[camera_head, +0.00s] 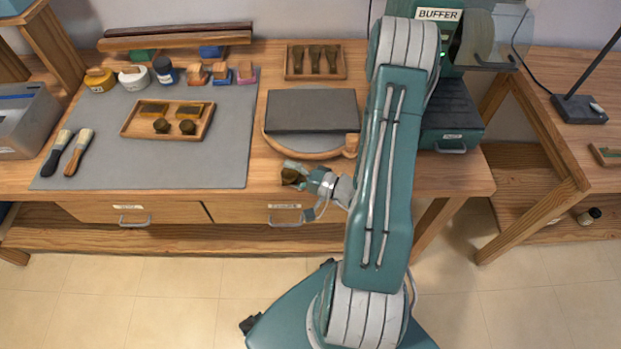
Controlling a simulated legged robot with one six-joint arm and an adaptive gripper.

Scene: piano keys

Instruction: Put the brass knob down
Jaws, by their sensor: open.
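My gripper (299,174) is low over the front edge of the wooden bench, right of the grey mat, pointing left. Its fingers are apart. A dark brass knob (290,177) shows at the fingertips; I cannot tell whether it touches the fingers or rests on the bench. Two similar round dark knobs (162,126) (187,127) sit in the front of a wooden tray (139,134) on the mat, with two flat brass pieces (153,107) behind them.
The grey mat (90,165) has free room right of two brushes (77,153). Jars (133,78) and small blocks stand at its back. A dark slab (312,111) on a round board is behind my gripper. A buffer machine (452,60) stands beyond my arm.

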